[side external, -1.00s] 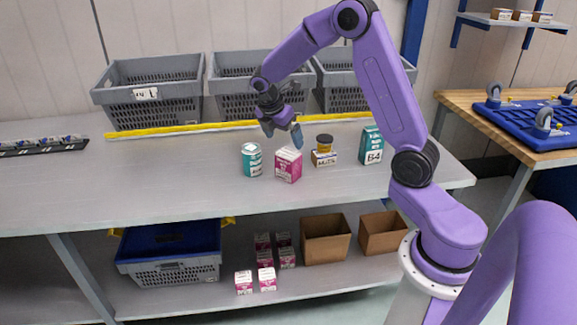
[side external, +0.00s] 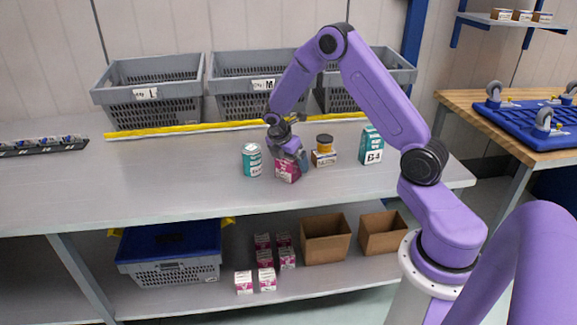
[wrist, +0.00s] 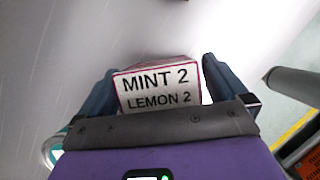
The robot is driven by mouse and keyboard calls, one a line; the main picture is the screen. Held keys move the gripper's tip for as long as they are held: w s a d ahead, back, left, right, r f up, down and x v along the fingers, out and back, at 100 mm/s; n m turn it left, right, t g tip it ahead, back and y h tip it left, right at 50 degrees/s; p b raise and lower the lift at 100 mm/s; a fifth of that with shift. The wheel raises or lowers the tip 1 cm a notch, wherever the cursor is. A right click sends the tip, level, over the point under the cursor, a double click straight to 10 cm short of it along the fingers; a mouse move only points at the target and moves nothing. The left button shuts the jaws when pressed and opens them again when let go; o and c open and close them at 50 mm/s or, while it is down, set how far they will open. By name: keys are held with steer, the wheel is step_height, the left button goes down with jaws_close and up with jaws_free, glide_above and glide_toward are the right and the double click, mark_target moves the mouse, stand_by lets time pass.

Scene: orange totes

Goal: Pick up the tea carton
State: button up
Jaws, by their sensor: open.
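The tea carton, a small pink-and-white box (side external: 288,174), stands on the grey bench in the side view. In the wrist view the carton (wrist: 157,88) carries a white label reading "MINT 2 LEMON 2". My gripper (side external: 291,158) is directly over the carton, pointing down, and hides its upper part in the side view. In the wrist view my gripper (wrist: 160,66) is open, with one dark blue finger on each side of the label. I cannot tell whether either finger touches the carton.
A teal-and-white can (side external: 252,160) stands close left of the carton. A teal "B4" carton (side external: 371,147) stands farther right. Grey totes (side external: 150,93) line the back behind a yellow strip (side external: 170,131).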

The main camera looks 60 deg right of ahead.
steer(key=c, duration=1.1)
steer(key=shift+r, duration=0.1)
